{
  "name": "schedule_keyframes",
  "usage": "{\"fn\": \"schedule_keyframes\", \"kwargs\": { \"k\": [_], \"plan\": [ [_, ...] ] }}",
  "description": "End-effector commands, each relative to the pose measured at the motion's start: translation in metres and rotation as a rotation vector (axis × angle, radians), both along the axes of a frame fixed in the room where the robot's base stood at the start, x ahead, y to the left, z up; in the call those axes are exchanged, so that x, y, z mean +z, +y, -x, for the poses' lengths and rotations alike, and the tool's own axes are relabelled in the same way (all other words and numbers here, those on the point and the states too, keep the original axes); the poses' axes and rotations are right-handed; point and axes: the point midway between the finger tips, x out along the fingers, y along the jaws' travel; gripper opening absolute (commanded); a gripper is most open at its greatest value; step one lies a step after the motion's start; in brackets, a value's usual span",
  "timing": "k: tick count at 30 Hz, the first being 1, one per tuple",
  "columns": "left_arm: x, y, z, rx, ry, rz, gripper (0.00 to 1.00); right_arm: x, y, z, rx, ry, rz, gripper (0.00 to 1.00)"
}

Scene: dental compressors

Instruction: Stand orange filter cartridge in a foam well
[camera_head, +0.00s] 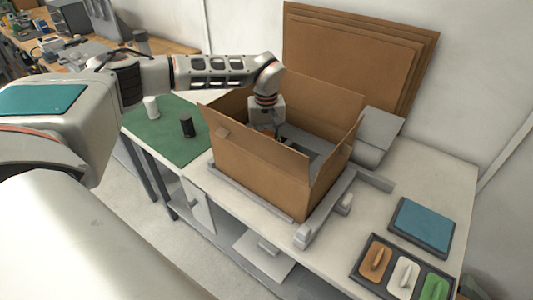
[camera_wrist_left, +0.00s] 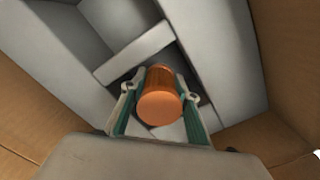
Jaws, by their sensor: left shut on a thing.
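The orange filter cartridge (camera_wrist_left: 160,105) is between the fingers of my left gripper (camera_wrist_left: 161,88) in the left wrist view, its round end facing the camera. The gripper is shut on it. In the head view my left arm reaches down into an open cardboard box (camera_head: 245,170); its fingers and the cartridge are mostly hidden there. Grey foam (camera_wrist_left: 218,45) with raised walls and recesses lines the box, and it shows in the head view (camera_head: 295,132). The cartridge is over a recess beside a foam crosspiece (camera_wrist_left: 135,52). I cannot tell whether its far end touches the foam.
The raised box flaps (camera_head: 330,110) stand around my left wrist. A green mat (camera_head: 165,145) with a white cylinder (camera_head: 152,107) and a black cylinder (camera_head: 187,126) lies left of the box. A blue-topped tray (camera_head: 422,227) and a dark tray of coloured pieces (camera_head: 387,291) are at right.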

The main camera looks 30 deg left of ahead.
Motion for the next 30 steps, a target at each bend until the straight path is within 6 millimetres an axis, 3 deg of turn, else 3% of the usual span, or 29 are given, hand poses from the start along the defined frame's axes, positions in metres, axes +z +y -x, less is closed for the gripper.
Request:
{"fn": "schedule_keyframes", "kwargs": {
  "k": [5,16,17,18,19,30],
  "plan": [
    [-0.026,0.0,0.001,0.0,0.002,0.001,0.08,0.0,0.0,0.0,0.0,-0.002,-0.001,0.36],
    [-0.029,0.0,0.0,0.0,0.0,0.0,0.08,0.0,0.0,0.0,0.0,-0.003,-0.002,0.36],
    [-0.029,0.0,0.0,0.0,0.0,0.0,0.33,0.0,0.0,0.0,0.0,-0.002,-0.001,0.36],
    [-0.029,0.0,0.0,0.0,0.0,0.0,0.43,0.0,0.0,-0.001,0.0,-0.002,-0.001,0.36],
    [-0.029,0.0,0.0,0.0,0.0,0.0,0.47,0.0,0.0,0.0,-0.001,-0.001,-0.002,0.36],
    [-0.027,0.0,0.0,0.0,-0.001,0.001,0.47,-0.001,0.001,0.0,-0.001,-0.001,-0.002,0.36]
  ]
}}
